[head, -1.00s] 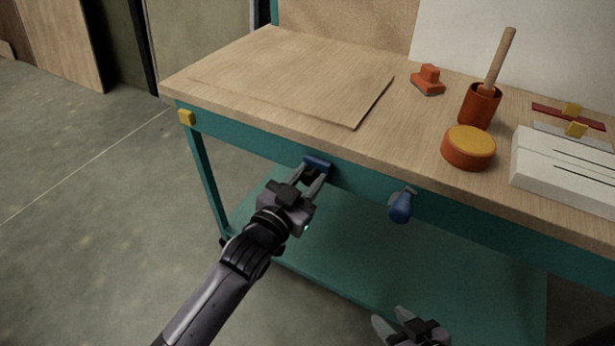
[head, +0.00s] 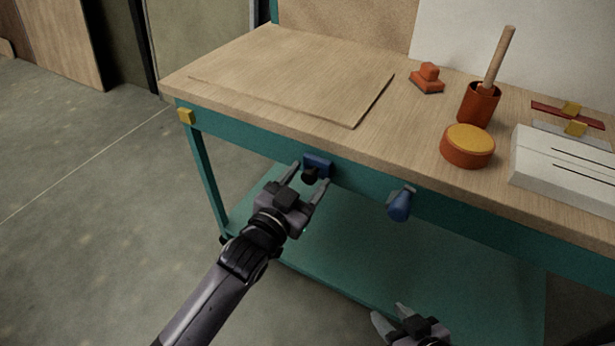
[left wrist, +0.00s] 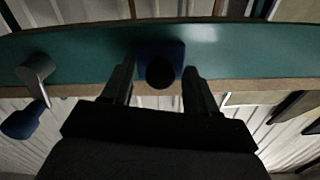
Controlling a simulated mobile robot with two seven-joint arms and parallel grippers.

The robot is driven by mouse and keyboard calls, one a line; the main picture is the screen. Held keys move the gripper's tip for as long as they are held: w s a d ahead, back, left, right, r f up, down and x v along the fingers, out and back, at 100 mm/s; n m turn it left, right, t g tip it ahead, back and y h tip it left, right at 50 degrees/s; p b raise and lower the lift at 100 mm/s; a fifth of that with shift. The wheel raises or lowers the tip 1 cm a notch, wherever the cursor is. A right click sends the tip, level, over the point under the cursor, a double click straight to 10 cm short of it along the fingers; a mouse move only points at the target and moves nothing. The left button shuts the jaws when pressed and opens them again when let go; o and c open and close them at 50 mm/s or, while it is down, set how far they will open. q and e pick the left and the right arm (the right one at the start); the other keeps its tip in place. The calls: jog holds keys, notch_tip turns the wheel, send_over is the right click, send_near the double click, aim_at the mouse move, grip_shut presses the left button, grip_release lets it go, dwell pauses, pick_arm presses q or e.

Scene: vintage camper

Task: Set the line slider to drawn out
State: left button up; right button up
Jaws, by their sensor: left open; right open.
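A blue plate (head: 320,160) with a dark round knob (head: 310,174) is on the teal front rail of the workbench. In the left wrist view the knob (left wrist: 160,73) stands in front of the blue plate (left wrist: 174,48). My left gripper (head: 308,177) is open, its fingers on either side of the knob with gaps showing. My right gripper (head: 390,312) is open and empty, low at the bottom edge. Two flat strips, red (head: 555,115) and pale (head: 560,134), carry yellow blocks at the right of the benchtop. I cannot tell which part is the line slider.
A blue handle (head: 400,206) hangs from the rail to the right of my left gripper. A yellow block (head: 186,116) is at the left corner. A board, orange pieces, a cup (head: 479,105) and a slotted white box (head: 560,165) occupy the top.

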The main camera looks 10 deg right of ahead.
pick_arm(q)
jog(key=p+v, duration=0.1)
jog(key=v, duration=0.5)
jog(key=shift+s, duration=0.15)
jog(key=shift+a, duration=0.2)
jog(key=s+a+f+n+g+y, duration=0.2)
jog(key=s+a+f+n+y, duration=0.2)
jog(key=s+a+f, duration=0.5)
jog(key=s+a+f+n+g+y, duration=0.2)
jog(key=s+a+f+n+y, duration=0.15)
jog(key=s+a+f, duration=0.5)
jog(key=a+r+p, duration=0.4)
jog(key=r+p, duration=1.1)
jog(key=shift+r+y+p, duration=0.2)
jog(key=shift+y+p, duration=0.15)
jog(key=shift+y, duration=0.1)
jog(key=shift+c, duration=0.3)
dwell(1.1)
